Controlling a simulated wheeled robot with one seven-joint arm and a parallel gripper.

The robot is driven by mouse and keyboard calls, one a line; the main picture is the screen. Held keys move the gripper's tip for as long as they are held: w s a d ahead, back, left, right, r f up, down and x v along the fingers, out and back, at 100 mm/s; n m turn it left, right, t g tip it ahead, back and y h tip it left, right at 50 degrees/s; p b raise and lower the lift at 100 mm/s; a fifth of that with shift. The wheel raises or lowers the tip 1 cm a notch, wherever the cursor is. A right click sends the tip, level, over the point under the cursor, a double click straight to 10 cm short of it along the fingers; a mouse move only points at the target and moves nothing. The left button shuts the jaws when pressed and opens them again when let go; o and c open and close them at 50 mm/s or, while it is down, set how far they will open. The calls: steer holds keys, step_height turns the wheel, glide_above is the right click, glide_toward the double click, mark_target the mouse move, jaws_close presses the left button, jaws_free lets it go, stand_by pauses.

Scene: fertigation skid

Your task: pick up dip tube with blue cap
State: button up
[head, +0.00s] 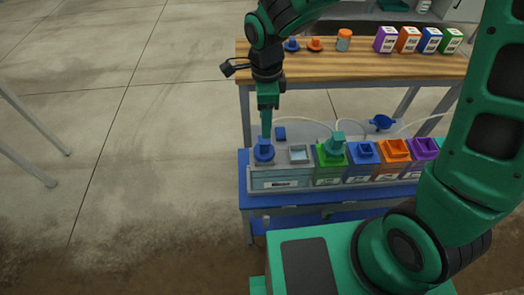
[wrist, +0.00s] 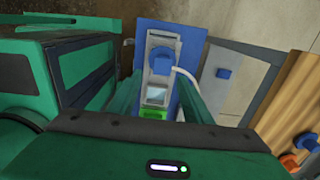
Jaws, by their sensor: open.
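A blue cap (head: 263,153) with a raised square grip sits on the left end of the long grey tank (head: 283,180). It also shows in the wrist view (wrist: 162,59), in the space between my fingers. Any tube below this cap is hidden. My gripper (head: 266,134) points down just above the cap, with its fingers apart and nothing visibly held. In the wrist view, my green fingers (wrist: 154,62) lie either side of the cap; contact cannot be told. Another blue cap (head: 363,151) sits on a blue container further right.
Green (head: 331,161), orange (head: 395,150) and purple (head: 424,149) containers stand in the row to the right. A wooden bench (head: 330,63) holds caps, a jar and several coloured boxes.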

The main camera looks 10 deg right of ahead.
mark_target(264, 141)
step_height(264, 141, down, 5)
steer(key=shift+f, duration=0.1)
steer(key=shift+w+f, duration=0.2)
steer(key=shift+f, duration=1.1)
steer(key=shift+w+f, duration=0.15)
steer(key=shift+f, duration=1.15)
jaws_close()
